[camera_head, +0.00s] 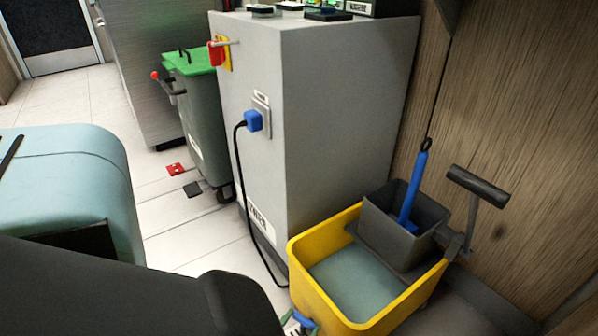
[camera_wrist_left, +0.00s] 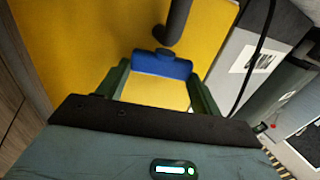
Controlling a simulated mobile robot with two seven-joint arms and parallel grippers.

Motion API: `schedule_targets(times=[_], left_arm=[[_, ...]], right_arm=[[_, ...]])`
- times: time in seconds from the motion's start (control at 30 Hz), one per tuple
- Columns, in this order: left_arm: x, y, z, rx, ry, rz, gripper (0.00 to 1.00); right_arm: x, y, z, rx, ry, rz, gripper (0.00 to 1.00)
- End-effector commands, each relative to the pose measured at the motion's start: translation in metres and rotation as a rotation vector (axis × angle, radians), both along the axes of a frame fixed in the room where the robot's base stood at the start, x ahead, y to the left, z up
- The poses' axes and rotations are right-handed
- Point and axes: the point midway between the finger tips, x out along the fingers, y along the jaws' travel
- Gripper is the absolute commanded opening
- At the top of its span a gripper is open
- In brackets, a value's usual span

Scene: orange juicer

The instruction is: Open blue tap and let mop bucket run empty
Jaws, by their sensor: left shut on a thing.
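The yellow mop bucket (camera_head: 298,275) stands on the floor at the lower right of the head view, with grey-blue water (camera_head: 350,278) visible in it. Its yellow wall fills much of the left wrist view (camera_wrist_left: 80,50). A blue tap handle (camera_wrist_left: 162,64) with a dark curved pipe (camera_wrist_left: 178,22) is on that wall. My left gripper (camera_wrist_left: 160,75) is shut on the blue handle, one green finger at each end. In the head view, the left gripper (camera_head: 302,323) shows only partly at the bottom edge, largely behind my dark arm. My right gripper is out of view.
A dark wringer (camera_head: 380,225) with a blue-handled tool (camera_head: 415,190) sits on the bucket. A grey cabinet (camera_head: 335,120) with a blue plug (camera_head: 252,121) and hanging cable stands behind. A green-lidded bin (camera_head: 203,110) is beside it. Open floor (camera_head: 190,245) lies left of the cabinet.

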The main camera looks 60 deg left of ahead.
Motion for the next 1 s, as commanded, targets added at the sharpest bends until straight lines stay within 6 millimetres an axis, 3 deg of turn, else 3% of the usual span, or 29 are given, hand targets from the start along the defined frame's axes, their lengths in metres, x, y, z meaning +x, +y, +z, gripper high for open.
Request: schedule_targets(times=[0.2, 0.23, 0.37, 0.77, 1.0], left_arm=[[-0.0006, 0.0, -0.0007, -0.001, 0.003, -0.001, 0.43], [-0.0006, 0.0, -0.0007, -0.001, 0.003, -0.001, 0.69], [-0.0005, -0.0001, -0.0006, -0.001, 0.003, -0.001, 0.86], [-0.0004, 0.0003, -0.0003, 0.0, 0.001, -0.006, 0.87], [-0.0017, 0.0045, 0.0005, 0.006, 0.004, -0.12, 0.87]], right_arm=[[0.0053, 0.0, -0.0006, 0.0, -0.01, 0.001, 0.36], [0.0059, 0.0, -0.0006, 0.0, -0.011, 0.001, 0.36], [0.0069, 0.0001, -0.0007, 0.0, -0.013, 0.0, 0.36], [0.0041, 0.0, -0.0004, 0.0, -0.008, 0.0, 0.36], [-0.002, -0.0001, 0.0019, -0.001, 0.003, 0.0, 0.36]])
